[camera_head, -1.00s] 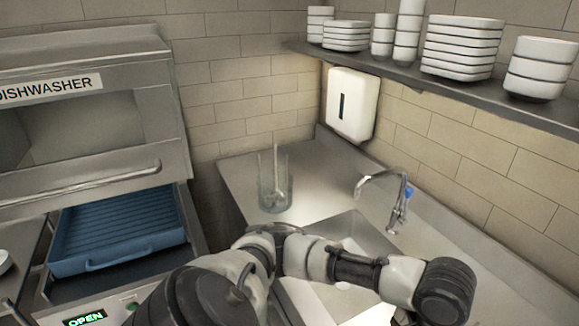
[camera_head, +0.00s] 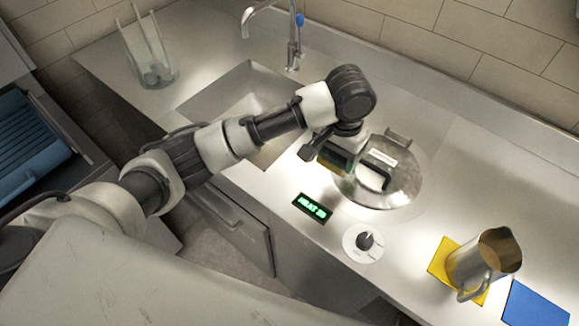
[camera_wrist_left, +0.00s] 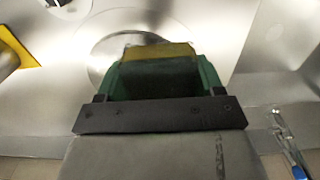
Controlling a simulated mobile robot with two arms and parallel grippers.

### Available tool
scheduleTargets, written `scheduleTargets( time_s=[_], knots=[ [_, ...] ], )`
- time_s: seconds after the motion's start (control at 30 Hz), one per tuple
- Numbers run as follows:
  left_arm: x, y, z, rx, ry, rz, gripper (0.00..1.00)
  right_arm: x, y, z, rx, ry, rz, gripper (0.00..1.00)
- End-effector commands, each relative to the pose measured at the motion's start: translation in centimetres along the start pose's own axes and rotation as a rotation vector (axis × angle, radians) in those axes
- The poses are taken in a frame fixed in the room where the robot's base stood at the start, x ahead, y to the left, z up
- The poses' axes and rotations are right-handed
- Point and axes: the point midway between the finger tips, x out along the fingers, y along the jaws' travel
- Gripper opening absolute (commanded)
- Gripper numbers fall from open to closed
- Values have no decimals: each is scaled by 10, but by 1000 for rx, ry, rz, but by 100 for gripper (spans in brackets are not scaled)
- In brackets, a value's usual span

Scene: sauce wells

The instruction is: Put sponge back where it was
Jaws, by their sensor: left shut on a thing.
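The sponge (camera_head: 338,158), green with a yellow layer, is held in my left gripper (camera_head: 325,152). In the left wrist view the sponge (camera_wrist_left: 160,52) sits between the fingers, its yellow edge facing outward and its green part nearer the gripper. My left gripper is shut on it, above the counter between the sink (camera_head: 222,88) and the round metal lid (camera_head: 405,195). The gripper partly hides the sponge, and I cannot tell how high above the counter it is. My right gripper is not in view.
The tap (camera_head: 292,45) stands behind the sink, with a glass holder (camera_head: 150,65) to its left. A metal pitcher (camera_head: 487,262) stands on a yellow mat (camera_head: 441,258), beside a blue mat (camera_head: 535,305). A lit display (camera_head: 312,207) and a knob (camera_head: 364,241) are at the counter front.

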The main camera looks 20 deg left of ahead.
Motion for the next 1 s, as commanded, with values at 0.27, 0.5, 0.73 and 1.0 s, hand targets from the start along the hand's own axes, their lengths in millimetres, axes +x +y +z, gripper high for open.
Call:
scheduleTargets(
  time_s=[0.27, 0.5, 0.73, 1.0],
  knots=[
    [32, -57, 16, -4, -7, -5, 46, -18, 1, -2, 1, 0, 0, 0],
    [60, -99, 28, -2, -4, -3, 46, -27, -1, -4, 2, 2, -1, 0],
    [75, -108, 31, 0, -4, -1, 46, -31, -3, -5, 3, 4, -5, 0],
    [107, -108, 31, 1, -2, -2, 46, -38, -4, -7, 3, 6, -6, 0]
  ],
)
